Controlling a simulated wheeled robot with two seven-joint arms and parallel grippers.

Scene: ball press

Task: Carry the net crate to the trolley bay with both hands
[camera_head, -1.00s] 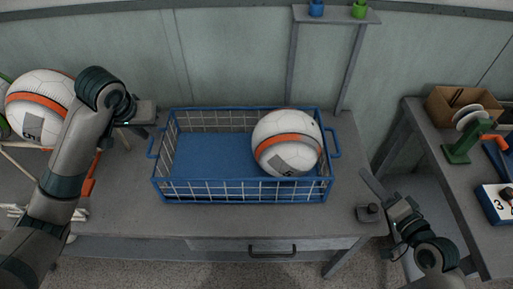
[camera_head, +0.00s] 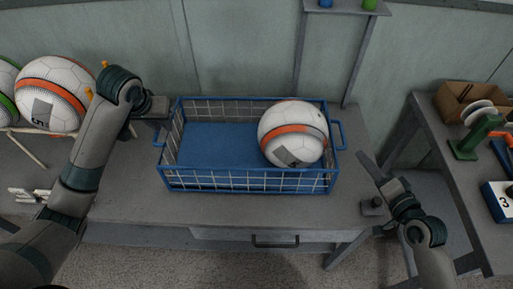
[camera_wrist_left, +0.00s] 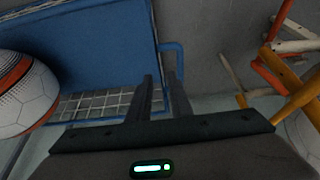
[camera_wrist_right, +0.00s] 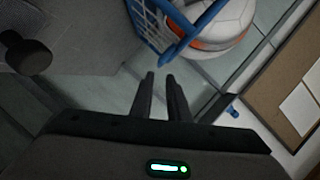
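The net crate (camera_head: 250,187) is a blue wire-sided box on the grey bench, with a handle at each end. A white ball (camera_head: 293,130) with an orange band lies at its right end. My left gripper (camera_head: 156,107) is at the crate's left end. In the left wrist view its fingers (camera_wrist_left: 160,78) are slightly apart, close to the blue end handle (camera_wrist_left: 172,47); I cannot tell whether they touch. My right gripper (camera_head: 362,160) is right of the crate, below its right handle (camera_head: 341,137). Its fingers (camera_wrist_right: 159,76) are apart and empty, short of the crate. I cannot identify the trolley bay.
More balls (camera_head: 55,92) sit on a rack at the left. A side bench (camera_head: 425,112) at the right carries a brown box (camera_head: 462,101) and a green stand (camera_head: 466,148). A small dark knob (camera_head: 373,205) is at the bench's right front. A shelf frame (camera_head: 355,62) stands behind the crate.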

